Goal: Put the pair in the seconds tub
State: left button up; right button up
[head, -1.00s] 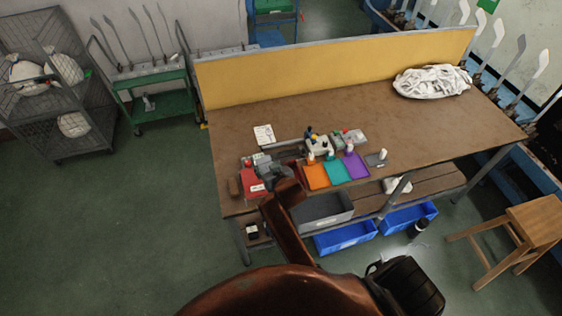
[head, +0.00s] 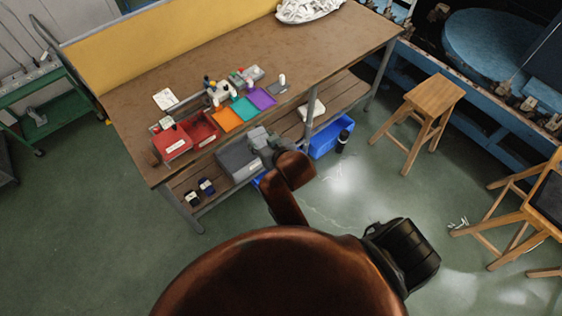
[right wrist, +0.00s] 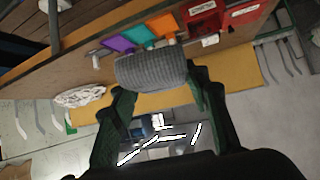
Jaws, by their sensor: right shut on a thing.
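My right gripper (head: 264,143) is off the front edge of the table in the head view, beside the grey bin (head: 238,162). In the right wrist view my right gripper (right wrist: 160,85) is shut on a rolled grey ribbed sock pair (right wrist: 150,68). In the head view the pair can hardly be told from the gripper. Two red tubs (head: 172,143) with white labels stand at the table's front left; the label words are too small to read. I cannot tell which container is the seconds tub. My left gripper is not in view.
Orange, teal (head: 245,108) and purple mats lie on the table (head: 180,80), with bottles and small boxes behind them. A blue bin (head: 330,138) is below the table's front. Two small dark items (head: 206,186) sit on the lower shelf. A wooden stool (head: 432,95) stands to the right.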

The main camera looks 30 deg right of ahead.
aim_at(237, 158)
jog(key=z, duration=1.45)
jog(key=i, duration=1.45)
jog(key=u, duration=0.35)
